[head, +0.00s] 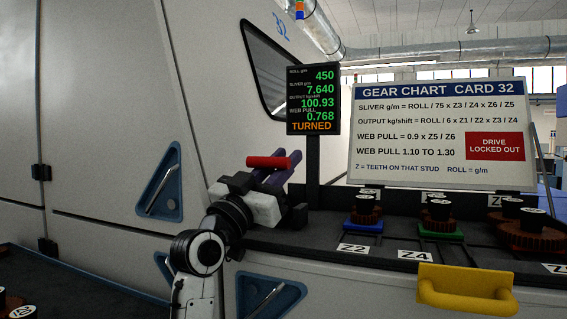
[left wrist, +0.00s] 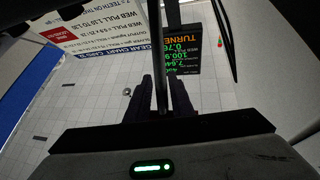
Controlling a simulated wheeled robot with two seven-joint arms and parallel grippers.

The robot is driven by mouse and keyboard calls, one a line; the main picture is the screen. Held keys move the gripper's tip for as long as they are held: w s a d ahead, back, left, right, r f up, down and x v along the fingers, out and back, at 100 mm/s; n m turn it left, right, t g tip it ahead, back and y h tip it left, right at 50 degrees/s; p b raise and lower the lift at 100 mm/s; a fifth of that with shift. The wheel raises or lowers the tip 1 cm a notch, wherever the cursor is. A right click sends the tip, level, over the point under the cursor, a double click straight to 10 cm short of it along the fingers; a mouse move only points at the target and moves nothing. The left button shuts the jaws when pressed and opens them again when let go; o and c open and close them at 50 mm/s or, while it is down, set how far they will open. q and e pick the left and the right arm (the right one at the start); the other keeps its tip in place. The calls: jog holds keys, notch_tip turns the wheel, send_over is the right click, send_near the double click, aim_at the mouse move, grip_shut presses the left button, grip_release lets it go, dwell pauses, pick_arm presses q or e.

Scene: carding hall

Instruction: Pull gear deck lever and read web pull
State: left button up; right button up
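The lever has a red handle (head: 268,162), which lies across my left gripper (head: 282,164) in the head view. The left gripper's two dark fingers look apart. In the left wrist view a dark rod (left wrist: 160,55) runs between the fingers (left wrist: 162,90); I see no clear contact. The lever's foot is hidden behind the gripper. The readout screen (head: 313,98) shows roll 450, sliver 7.640, output 100.93, web pull 0.768 and TURNED. It also shows upside down in the left wrist view (left wrist: 182,50). My right gripper is not in view.
A gear chart board (head: 440,185) gives web pull 1.10 to 1.30 and has a red DRIVE LOCKED OUT sign (head: 494,146). Brown gears (head: 365,216) stand on the dark deck right of the gripper. A yellow handle (head: 466,290) juts from the deck front.

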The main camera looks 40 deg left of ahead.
pick_arm(q)
jog(key=shift+s+r, duration=0.35)
jog(key=shift+r, duration=0.1)
jog(key=shift+s+f, duration=0.1)
jog(key=shift+f, duration=0.05)
jog(key=v, duration=0.4)
jog(key=b+v, duration=0.1)
jog(key=v, duration=0.4)
jog(key=shift+f+b, duration=0.3)
jog(key=shift+f, duration=0.1)
jog(key=shift+s+f, duration=0.2)
